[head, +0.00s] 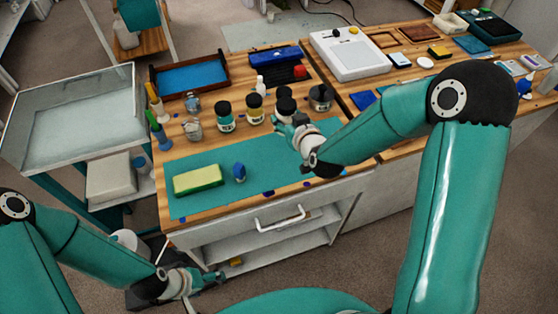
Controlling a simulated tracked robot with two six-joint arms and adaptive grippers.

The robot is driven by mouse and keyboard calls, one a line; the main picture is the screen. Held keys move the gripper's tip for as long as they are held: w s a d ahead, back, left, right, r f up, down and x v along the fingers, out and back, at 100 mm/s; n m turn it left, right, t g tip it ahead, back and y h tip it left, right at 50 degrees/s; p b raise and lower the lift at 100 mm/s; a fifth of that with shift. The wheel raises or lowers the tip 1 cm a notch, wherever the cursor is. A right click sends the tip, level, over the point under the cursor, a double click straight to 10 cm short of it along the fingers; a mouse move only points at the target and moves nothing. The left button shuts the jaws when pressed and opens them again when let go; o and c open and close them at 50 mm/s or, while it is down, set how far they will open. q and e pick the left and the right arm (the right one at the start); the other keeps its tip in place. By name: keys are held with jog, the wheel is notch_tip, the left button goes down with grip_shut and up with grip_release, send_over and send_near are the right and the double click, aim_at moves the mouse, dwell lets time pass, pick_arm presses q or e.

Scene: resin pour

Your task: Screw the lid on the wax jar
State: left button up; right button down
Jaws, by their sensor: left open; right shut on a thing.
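My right gripper (284,125) reaches over the green mat from the right, among the jars at its back edge. It is shut on a dark round thing (286,106), a lid or a lidded jar; my fingers hide its lower part. Another black top (285,91) shows right behind it. A jar with a black lid and teal label (225,122) and one with a black lid and yellow label (255,114) stand upright to the left. I cannot tell which is the wax jar. My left gripper (215,278) is open and empty, low in front of the bench.
A yellow-green sponge (198,180) and a small blue thing (239,172) lie on the green mat (215,204). A grey metal pot (320,100) stands right of my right gripper. Glass jars (194,129) and a blue tray (190,78) are at the left. The mat's middle is clear.

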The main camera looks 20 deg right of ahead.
aim_at(281, 105)
jog(key=shift+n+y, duration=0.8)
jog(key=shift+y, duration=0.1)
jog(key=r+b, duration=0.2)
jog(key=a+r+b, duration=0.1)
jog(key=b, duration=0.1)
jog(key=w+r+b, duration=0.1)
jog(key=r+b, duration=0.1)
jog(key=shift+a+r+b, duration=0.3)
jog(key=shift+b, duration=0.05)
jog(key=s+r+n+y+b, duration=0.1)
jog(key=s+r+b, duration=0.2)
jog(key=r, duration=0.2)
jog(key=shift+a+r, duration=0.15)
jog(key=shift+a, duration=0.1)
notch_tip(281, 105, down, 16)
jog(key=b, duration=0.4)
jog(key=shift+r+b, duration=0.1)
jog(key=shift+b, duration=0.3)
